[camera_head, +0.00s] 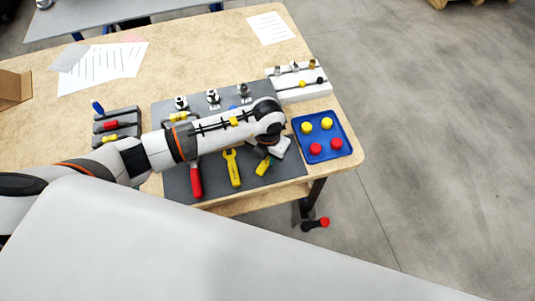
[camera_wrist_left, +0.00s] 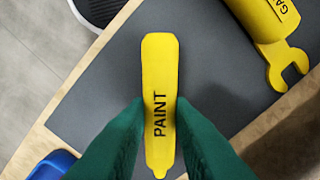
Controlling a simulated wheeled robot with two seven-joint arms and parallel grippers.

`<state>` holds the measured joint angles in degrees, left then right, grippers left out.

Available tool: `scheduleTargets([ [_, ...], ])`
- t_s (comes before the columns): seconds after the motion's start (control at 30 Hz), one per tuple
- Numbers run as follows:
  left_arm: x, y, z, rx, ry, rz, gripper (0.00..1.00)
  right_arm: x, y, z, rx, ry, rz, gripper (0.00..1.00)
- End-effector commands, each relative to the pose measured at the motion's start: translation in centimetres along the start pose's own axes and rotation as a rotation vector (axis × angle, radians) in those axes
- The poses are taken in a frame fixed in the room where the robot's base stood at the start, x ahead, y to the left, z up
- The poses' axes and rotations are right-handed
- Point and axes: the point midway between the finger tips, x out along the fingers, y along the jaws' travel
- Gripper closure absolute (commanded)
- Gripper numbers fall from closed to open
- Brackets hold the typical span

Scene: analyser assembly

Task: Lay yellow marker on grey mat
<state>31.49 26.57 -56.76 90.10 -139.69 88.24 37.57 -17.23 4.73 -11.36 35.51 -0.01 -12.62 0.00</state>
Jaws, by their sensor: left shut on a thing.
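The yellow marker (camera_wrist_left: 160,75), lettered PAINT, is gripped between the green fingers of my left gripper (camera_wrist_left: 159,108). In the head view the marker (camera_head: 263,167) shows below the gripper (camera_head: 272,150), over the right front part of the grey mat (camera_head: 291,170). The mat's bare surface (camera_wrist_left: 215,75) lies behind the marker in the left wrist view. I cannot tell whether the marker touches the mat. My right gripper is not in view.
A yellow wrench (camera_head: 232,168) and a red-handled tool (camera_head: 195,180) lie on the mat, left of the marker. A blue tray (camera_head: 342,152) with red and yellow pieces stands right of the mat. A white rack (camera_head: 304,93) stands behind. The table's front edge is close.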

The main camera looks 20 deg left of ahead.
Motion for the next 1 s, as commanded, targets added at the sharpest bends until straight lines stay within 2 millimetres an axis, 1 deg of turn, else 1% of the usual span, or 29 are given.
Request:
scheduleTargets([
  [0.33, 0.03, -0.03, -0.01, 0.0, 0.0, -0.001, 1.0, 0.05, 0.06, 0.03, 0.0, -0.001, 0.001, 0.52],
  [0.77, 0.88, -0.04, -0.01, 0.0, 0.0, 0.0, 1.0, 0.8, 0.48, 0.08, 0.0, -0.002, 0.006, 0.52],
  [0.8, 0.78, -0.03, -0.01, -0.001, 0.0, 0.0, 0.74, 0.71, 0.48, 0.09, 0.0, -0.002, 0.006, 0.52],
  [0.93, 0.77, -0.03, 0.0, 0.0, 0.0, 0.0, 0.54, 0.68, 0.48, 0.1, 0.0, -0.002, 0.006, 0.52],
  [1.0, 0.77, -0.03, 0.0, 0.0, 0.0, 0.0, 0.54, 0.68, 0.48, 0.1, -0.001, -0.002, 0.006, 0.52],
])
